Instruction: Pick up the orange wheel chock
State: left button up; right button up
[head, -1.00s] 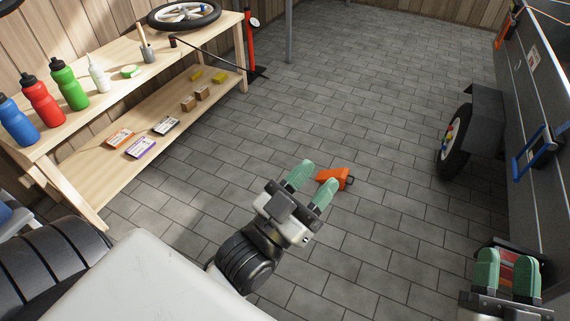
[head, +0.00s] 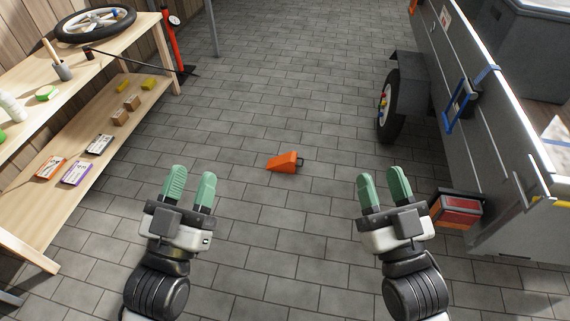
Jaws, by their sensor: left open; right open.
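The orange wheel chock (head: 284,162) lies on the grey tiled floor, near the middle of the head view. It is wedge-shaped, with a dark handle at its right end. My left gripper (head: 190,186) is open and empty, to the left of the chock and nearer to me. My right gripper (head: 383,188) is open and empty, to the right of the chock and nearer to me. Neither gripper touches the chock, and nothing hides it.
A wooden workbench (head: 120,55) with a lower shelf stands on the left, carrying a wheel (head: 95,25) and small items. A grey trailer (head: 450,75) with a tyre (head: 389,105) and red tail light (head: 458,210) stands on the right. The floor between them is clear.

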aim_at(287, 162)
jog(key=i+l+u, duration=0.1)
jog(key=i, duration=0.55)
jog(key=i+l, duration=0.2)
jog(key=i, duration=0.45)
jog(key=j+u, duration=0.05)
